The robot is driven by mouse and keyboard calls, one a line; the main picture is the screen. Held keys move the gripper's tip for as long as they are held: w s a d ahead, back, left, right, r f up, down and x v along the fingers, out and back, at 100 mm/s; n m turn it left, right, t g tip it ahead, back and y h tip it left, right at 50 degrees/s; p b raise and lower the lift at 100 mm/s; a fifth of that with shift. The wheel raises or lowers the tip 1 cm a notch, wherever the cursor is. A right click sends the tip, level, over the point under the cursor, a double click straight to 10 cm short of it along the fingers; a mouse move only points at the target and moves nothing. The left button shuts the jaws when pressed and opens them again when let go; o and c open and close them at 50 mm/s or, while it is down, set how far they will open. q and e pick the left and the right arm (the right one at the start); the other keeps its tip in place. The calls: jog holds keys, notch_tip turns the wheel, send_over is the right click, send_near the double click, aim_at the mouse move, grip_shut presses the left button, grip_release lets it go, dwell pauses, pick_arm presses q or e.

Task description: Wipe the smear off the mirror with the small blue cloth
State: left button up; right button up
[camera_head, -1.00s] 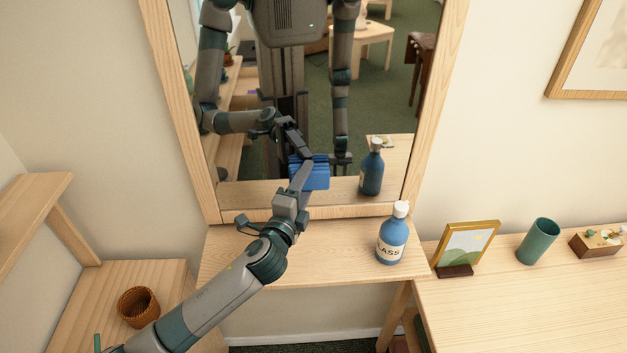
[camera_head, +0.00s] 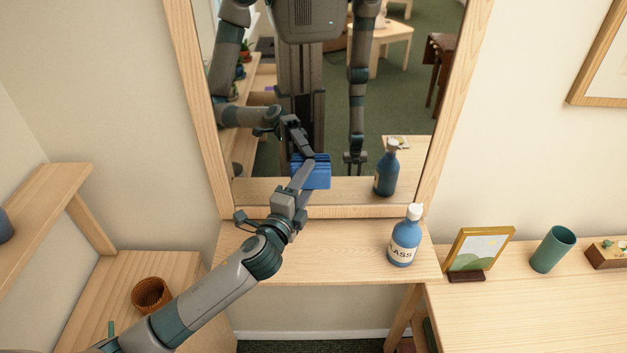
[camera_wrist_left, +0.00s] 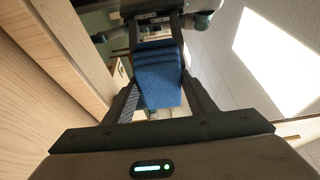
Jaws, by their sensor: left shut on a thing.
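The mirror (camera_head: 400,100) stands on the shelf in a pale wood frame. My left gripper (camera_head: 303,176) is shut on the small blue cloth (camera_head: 318,173), at the lower left part of the mirror. In the left wrist view the folded cloth (camera_wrist_left: 158,82) sits between the two fingers, with its reflection just beyond it. I cannot tell whether the cloth touches the glass. I cannot make out a smear; the gripper and cloth hide part of the glass. My right gripper shows only as a reflection in the mirror.
A blue bottle with a white cap (camera_head: 404,240) stands on the shelf (camera_head: 340,264), right of my left arm. A gold picture frame (camera_head: 479,250), a green cup (camera_head: 553,249) and a wooden box (camera_head: 607,256) stand further right. A woven basket (camera_head: 151,294) is at the lower left.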

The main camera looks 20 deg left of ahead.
pick_arm(q)
jog(key=shift+s+a+r, duration=0.1)
jog(key=shift+s+a, duration=0.05)
jog(key=shift+a, duration=0.6)
jog(key=shift+s+d+p, duration=0.25)
jog(key=shift+s+d, duration=0.05)
jog(key=shift+s, duration=0.65)
jog(key=shift+s+d+p, duration=0.2)
jog(key=shift+s+d, duration=0.05)
jog(key=shift+s, duration=0.7)
jog(key=shift+s+d+p, duration=0.25)
jog(key=shift+s+d, duration=0.05)
jog(key=shift+s, duration=0.65)
jog(key=shift+s+d, duration=0.25)
jog(key=shift+s, duration=0.5)
jog(key=shift+s+d, duration=0.2)
jog(key=shift+s, duration=0.5)
